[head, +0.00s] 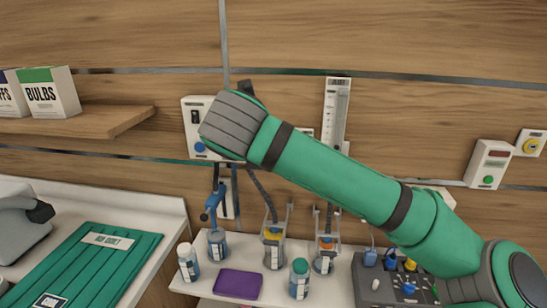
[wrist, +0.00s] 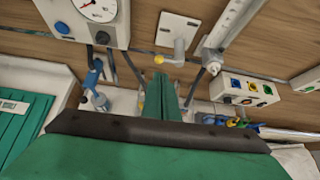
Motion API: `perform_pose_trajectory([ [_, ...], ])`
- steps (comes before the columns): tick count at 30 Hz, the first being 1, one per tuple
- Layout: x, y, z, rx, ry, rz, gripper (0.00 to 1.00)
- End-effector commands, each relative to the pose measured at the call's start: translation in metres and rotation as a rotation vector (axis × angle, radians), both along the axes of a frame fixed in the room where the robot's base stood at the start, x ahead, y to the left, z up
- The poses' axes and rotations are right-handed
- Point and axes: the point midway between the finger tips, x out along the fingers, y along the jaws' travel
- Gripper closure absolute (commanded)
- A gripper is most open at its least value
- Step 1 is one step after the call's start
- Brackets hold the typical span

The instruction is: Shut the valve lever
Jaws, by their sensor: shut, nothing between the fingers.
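The valve lever (wrist: 178,58) is a grey bar with a yellow tip, on a grey stem from a white wall plate (wrist: 176,28). In the wrist view its bar points left, roughly level. My gripper (wrist: 160,84) is shut and empty. Its fingers point up in the wrist view, with their tips just below the yellow tip; I cannot tell whether they touch it. In the head view my arm hides the lever and my gripper.
A gauge box with a blue knob (head: 199,147) hangs left of the plate, a flowmeter scale (head: 336,112) right of it. Several bottles and jars stand on the shelf below, with a purple pouch (head: 237,284). A wooden shelf with boxes (head: 50,93) is at left.

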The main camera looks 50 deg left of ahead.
Motion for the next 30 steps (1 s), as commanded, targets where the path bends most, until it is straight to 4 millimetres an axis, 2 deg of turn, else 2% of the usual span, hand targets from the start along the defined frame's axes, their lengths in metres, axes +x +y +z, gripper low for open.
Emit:
perform_pose_trajectory([
  [8, -0.011, -0.008, 0.009, 0.000, 0.001, -0.001, 1.00],
  [15, -0.018, -0.001, 0.009, -0.001, 0.000, 0.014, 1.00],
  [26, -0.018, -0.001, 0.008, 0.001, 0.002, 0.014, 1.00],
  [30, -0.017, 0.003, 0.002, 0.047, 0.046, 0.019, 1.00],
])
